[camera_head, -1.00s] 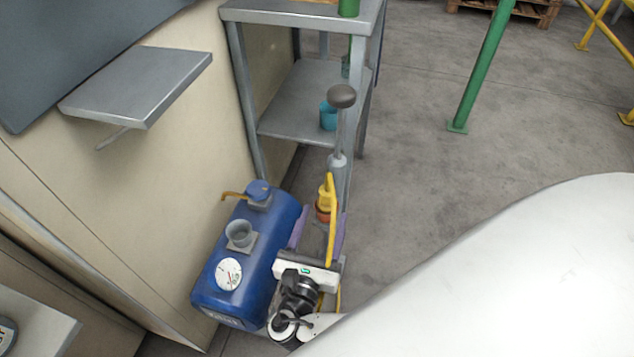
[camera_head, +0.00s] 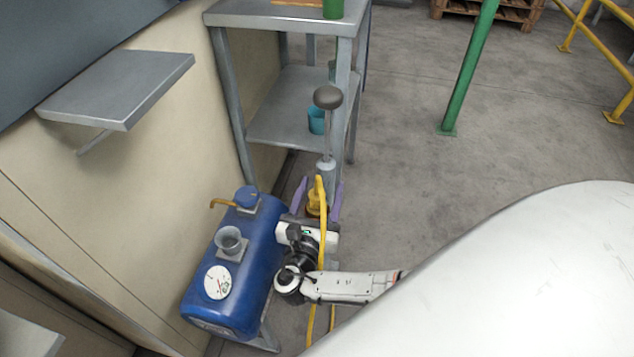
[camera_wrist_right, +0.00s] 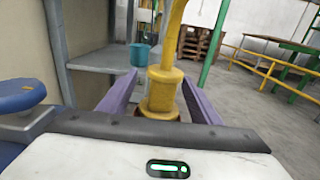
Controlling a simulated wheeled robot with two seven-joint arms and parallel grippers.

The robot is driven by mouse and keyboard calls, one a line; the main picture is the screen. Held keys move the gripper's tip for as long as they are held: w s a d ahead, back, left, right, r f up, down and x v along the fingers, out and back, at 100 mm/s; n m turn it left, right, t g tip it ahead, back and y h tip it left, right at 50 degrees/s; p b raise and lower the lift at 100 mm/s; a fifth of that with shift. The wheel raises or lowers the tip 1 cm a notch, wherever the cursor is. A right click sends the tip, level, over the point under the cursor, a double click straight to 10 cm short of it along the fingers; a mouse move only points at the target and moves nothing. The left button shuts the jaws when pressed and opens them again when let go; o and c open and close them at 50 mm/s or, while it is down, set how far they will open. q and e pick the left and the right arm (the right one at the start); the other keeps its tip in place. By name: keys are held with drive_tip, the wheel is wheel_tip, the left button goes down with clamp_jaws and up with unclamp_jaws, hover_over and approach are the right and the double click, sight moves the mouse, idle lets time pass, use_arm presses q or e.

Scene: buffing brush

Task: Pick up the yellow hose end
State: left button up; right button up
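The yellow hose end (camera_head: 314,203) stands upright beyond the blue tank, with the yellow hose (camera_head: 322,235) arching from it down past my right wrist. The fitting's lower part is partly hidden by my gripper's body. My left gripper is not in view.
A blue tank (camera_head: 234,270) with a gauge and a cup stands left of my right arm. A grey shelf table (camera_head: 285,108) with a teal cup (camera_head: 316,120) is behind. A grey pump handle (camera_head: 327,98) rises behind the hose end. Open floor lies right.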

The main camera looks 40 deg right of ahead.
drive_tip(key=c, duration=1.1)
drive_tip(key=shift+r, duration=0.1)
